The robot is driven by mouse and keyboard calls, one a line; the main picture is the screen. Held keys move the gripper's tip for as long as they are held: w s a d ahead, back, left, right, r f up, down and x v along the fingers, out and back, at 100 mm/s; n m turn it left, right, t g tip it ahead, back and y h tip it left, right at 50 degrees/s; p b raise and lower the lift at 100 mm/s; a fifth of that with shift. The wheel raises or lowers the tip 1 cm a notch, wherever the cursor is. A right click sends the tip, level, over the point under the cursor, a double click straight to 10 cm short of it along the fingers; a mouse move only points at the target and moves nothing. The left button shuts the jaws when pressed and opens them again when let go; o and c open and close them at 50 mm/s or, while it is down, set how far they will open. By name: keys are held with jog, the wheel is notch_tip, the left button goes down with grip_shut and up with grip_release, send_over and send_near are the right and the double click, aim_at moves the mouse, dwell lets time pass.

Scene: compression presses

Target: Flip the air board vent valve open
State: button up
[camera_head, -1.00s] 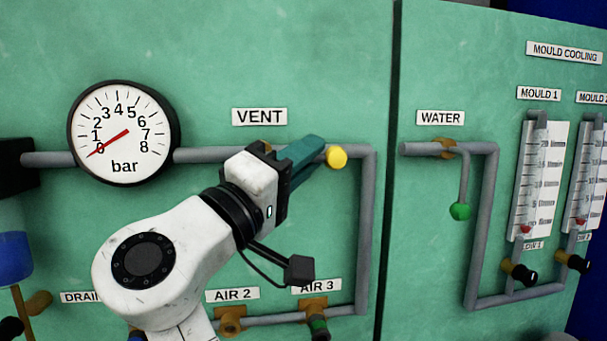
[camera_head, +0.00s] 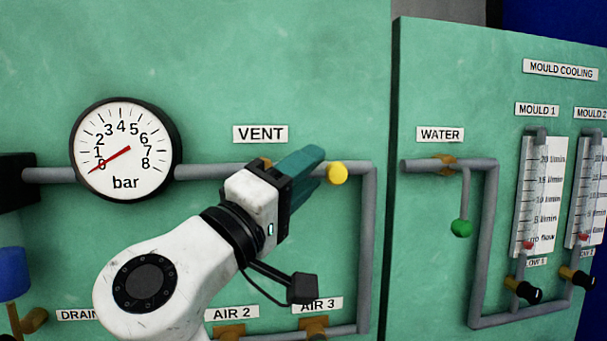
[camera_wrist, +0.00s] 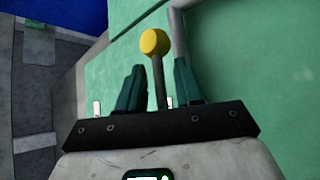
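The vent valve has a yellow ball knob (camera_head: 337,173) on a lever, below the VENT label (camera_head: 260,134) and along the grey pipe. Its brass body is mostly hidden behind my gripper in the head view. My gripper (camera_head: 312,164) has teal fingers that reach toward the knob from the left. In the wrist view the yellow knob (camera_wrist: 155,42) stands beyond the fingertips, and its grey stem runs down between the two fingers of my gripper (camera_wrist: 159,75). The fingers are apart, with a gap on both sides of the stem.
A pressure gauge (camera_head: 125,149) reading about 0 bar is at the left. AIR 2 (camera_head: 232,313) and AIR 3 (camera_head: 317,306) labels sit below my arm. A separate panel at the right holds the WATER valve's green knob (camera_head: 461,228) and flowmeters (camera_head: 540,195).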

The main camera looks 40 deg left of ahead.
jog(key=b+v, duration=0.2)
jog(key=v, duration=0.8)
jog(key=shift+s+f+b, duration=0.2)
jog(key=shift+s+b, duration=0.15)
